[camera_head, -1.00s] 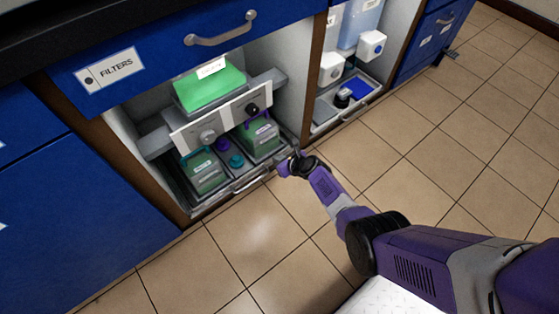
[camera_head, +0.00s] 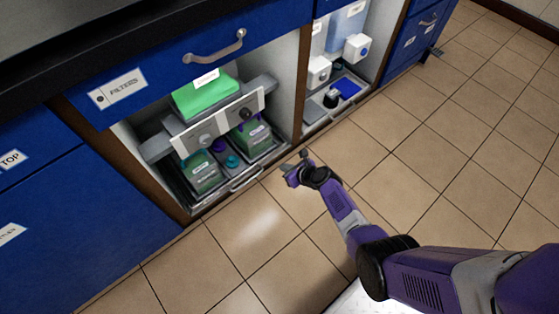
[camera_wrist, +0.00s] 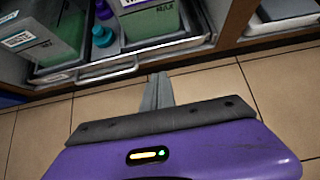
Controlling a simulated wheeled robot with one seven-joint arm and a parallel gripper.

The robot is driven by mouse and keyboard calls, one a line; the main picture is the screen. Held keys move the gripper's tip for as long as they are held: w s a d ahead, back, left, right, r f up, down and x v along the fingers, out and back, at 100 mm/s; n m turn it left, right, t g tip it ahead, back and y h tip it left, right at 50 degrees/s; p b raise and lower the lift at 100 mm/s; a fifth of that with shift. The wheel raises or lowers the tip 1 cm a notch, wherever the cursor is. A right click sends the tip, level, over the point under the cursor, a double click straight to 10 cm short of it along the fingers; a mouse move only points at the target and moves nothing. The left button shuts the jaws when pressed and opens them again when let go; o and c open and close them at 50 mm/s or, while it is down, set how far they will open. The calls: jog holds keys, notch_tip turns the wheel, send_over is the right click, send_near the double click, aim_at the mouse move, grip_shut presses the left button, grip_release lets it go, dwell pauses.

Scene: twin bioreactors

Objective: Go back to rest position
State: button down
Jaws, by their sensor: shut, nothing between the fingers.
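My gripper (camera_head: 297,170) is in front of the open cabinet, over the tiled floor, apart from the tray. In the wrist view its fingers (camera_wrist: 157,92) are together and empty, pointing toward the tray's front handle. My purple arm reaches in from the lower right of the head view.
The open cabinet holds a tray (camera_head: 232,186) with two green-filled containers (camera_head: 203,174) (camera_head: 254,137), small teal and purple caps, and a panel with knobs (camera_head: 222,122). A green bag (camera_head: 206,98) lies above. A FILTERS drawer (camera_head: 170,70) overhangs. Tiled floor (camera_head: 420,165) at right is clear.

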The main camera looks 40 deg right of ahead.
jog(key=shift+p+v, duration=1)
jog(key=shift+v, duration=1)
jog(key=shift+f, duration=0.1)
